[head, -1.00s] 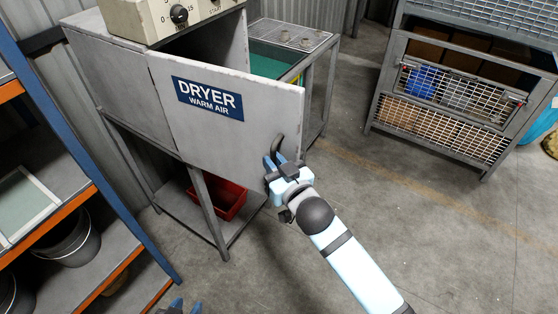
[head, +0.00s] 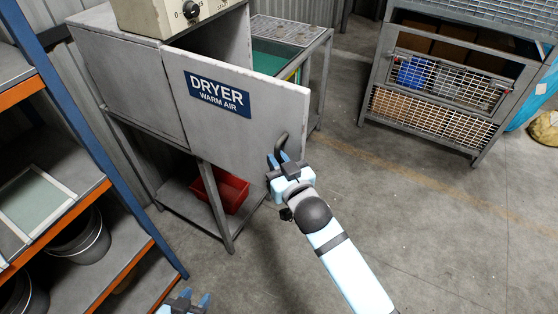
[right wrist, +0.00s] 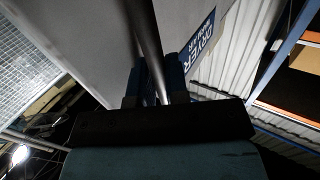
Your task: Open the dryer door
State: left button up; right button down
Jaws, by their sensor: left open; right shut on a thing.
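The dryer door (head: 227,117) is a grey panel with a blue "DRYER WARM AIR" label. It stands partly open, swung out from the grey dryer cabinet (head: 128,85), with a dark gap behind its top edge. My right gripper (head: 279,160) is shut on the dark door handle (head: 283,143) near the door's lower right corner. In the right wrist view the handle (right wrist: 150,45) runs as a bar between the fingers. My left gripper (head: 186,301) is at the bottom edge, open and empty, away from the door and partly cut off.
A red bin (head: 222,190) sits on the shelf under the dryer. A blue and orange rack (head: 95,190) with buckets stands at the left. A mesh cage (head: 440,85) is at the back right. The floor (head: 430,220) at the right is clear.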

dwell(0.3)
jog(key=c, duration=1.2)
grip_release()
jog(key=shift+o, duration=0.2)
jog(key=shift+s+d, duration=0.1)
jog(key=shift+s, duration=0.15)
jog(key=b+v, duration=0.2)
jog(key=v, duration=1.1)
jog(key=shift+s, duration=0.1)
